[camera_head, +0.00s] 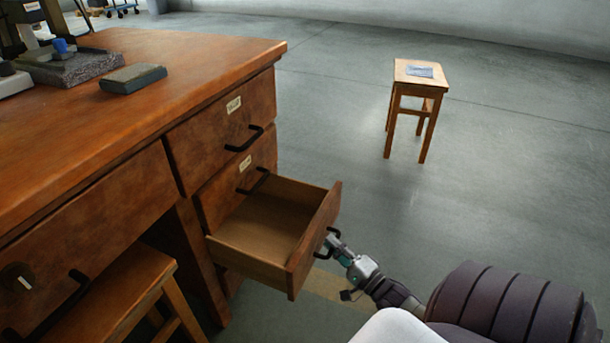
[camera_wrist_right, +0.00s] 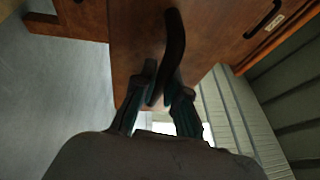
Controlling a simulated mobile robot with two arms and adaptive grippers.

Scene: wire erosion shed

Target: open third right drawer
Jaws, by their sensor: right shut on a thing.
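The wooden desk has a right-hand stack of drawers. The third right drawer (camera_head: 262,228) is pulled well out, and its inside looks empty. Its dark curved handle (camera_head: 325,243) is on the front panel. My right gripper (camera_head: 332,240) is at this handle in the head view. In the right wrist view the fingers (camera_wrist_right: 160,92) are closed around the handle (camera_wrist_right: 174,45), against the brown drawer front. My left gripper is in neither view.
The two drawers above, the top one (camera_head: 226,118) and the second (camera_head: 236,184), are shut. A wooden stool (camera_head: 130,290) stands under the desk at the left. Another stool (camera_head: 417,90) stands apart on the grey floor. The floor right of the open drawer is clear.

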